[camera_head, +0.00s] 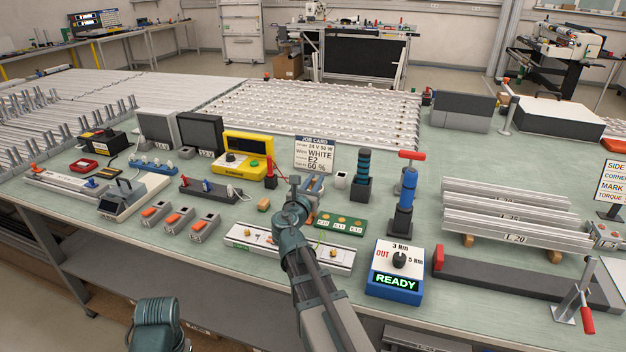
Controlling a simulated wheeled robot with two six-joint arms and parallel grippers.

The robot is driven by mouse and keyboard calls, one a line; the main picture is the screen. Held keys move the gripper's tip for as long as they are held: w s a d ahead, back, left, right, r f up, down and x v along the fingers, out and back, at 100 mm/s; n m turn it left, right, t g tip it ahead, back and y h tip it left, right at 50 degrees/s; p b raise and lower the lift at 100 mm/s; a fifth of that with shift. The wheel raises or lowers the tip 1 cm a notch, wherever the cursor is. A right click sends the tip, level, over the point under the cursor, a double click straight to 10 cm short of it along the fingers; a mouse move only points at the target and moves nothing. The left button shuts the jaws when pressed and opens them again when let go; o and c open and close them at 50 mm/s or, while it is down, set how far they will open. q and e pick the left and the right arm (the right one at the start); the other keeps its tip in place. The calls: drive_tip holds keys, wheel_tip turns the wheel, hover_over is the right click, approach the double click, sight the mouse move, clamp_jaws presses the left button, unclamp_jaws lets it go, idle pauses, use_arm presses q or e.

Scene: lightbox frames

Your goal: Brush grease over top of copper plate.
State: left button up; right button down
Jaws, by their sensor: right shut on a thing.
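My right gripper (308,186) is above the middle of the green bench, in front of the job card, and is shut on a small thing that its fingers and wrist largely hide. I cannot tell whether that thing is a brush. A white channel (335,255) with small fittings lies under my right forearm, which hides its middle. A green board (352,227) with several round yellowish parts lies just right of the gripper. I cannot pick out a copper plate or grease for certain. Of my left arm only a part shows at the bottom left; its gripper is out of view.
A job card (315,153) stands behind the gripper. A blue-black driver (406,200) stands upright to the right, behind a torque box (396,272) reading READY. Rails (505,215) are stacked at right. Bare bench shows at front left.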

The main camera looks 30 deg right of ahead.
wheel_tip(320, 180, up, 3)
drive_tip(key=shift+s+d+r+p, duration=0.1)
drive_tip(key=shift+s+p, duration=0.05)
drive_tip(key=shift+p, duration=1.1)
wheel_tip(320, 180, up, 5)
drive_tip(key=p, duration=0.5)
